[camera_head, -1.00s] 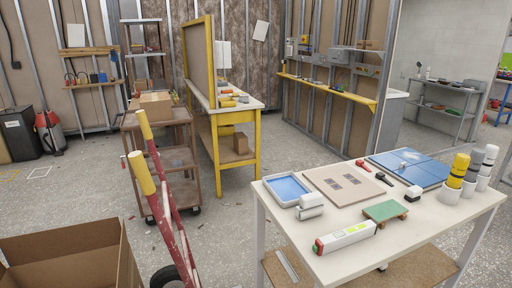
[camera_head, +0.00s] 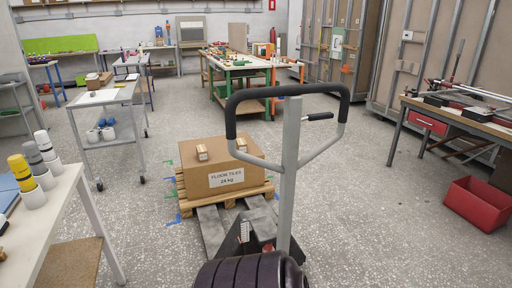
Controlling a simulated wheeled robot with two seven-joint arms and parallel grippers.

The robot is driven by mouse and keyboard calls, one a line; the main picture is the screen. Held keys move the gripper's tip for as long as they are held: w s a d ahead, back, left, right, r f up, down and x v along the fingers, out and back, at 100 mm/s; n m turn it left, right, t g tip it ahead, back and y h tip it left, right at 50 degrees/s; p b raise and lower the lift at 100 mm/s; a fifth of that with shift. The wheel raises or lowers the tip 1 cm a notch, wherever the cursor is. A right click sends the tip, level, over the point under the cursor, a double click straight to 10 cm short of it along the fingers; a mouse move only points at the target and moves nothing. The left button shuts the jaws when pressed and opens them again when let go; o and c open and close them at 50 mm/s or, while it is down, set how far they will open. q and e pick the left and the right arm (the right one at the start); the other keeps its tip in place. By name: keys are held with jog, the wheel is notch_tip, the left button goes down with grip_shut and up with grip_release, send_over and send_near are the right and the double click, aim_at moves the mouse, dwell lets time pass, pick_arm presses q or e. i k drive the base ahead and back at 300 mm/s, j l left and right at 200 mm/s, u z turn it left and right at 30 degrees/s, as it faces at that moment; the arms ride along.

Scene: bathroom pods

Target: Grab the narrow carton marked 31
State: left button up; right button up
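I see no carton with a readable 31. A large brown carton (camera_head: 222,172) marked "FLOOR TILES 24 kg" sits on a wooden pallet (camera_head: 228,201) in the middle of the floor. Two small light blocks or boxes, a left one (camera_head: 202,152) and a right one (camera_head: 241,145), rest on top of it; any marking on them is too small to read. Neither of my grippers shows in the head view.
A pallet jack with a looped handle (camera_head: 231,119) stands in front, its forks at the pallet. A white table (camera_head: 52,215) with cups is at left, beside a grey cart (camera_head: 103,97). A red bin (camera_head: 478,203) lies at right.

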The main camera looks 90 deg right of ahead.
aim_at(241, 143)
jog(key=z, duration=2.7)
jog(key=i+l+z, duration=0.35)
jog(key=l, duration=0.15)
jog(key=i+l+z, duration=0.2)
jog(key=l+z, duration=0.2)
jog(key=i+l+z, duration=0.35)
jog(key=i+l, duration=0.2)
jog(key=i, duration=0.2)
jog(key=i+l+z, duration=0.15)
jog(key=i, duration=0.25)
jog(key=i+l, duration=0.2)
jog(key=i, duration=0.2)
jog(key=i+j+u, duration=0.1)
jog(key=i+u, duration=0.2)
jog(key=i, duration=0.2)
jog(key=i+u, duration=0.25)
jog(key=i, duration=0.3)
jog(key=i+l+u, duration=0.1)
jog(key=i+u, duration=0.2)
jog(key=i, duration=0.2)
jog(key=i+l+u, duration=0.3)
jog(key=i, duration=0.2)
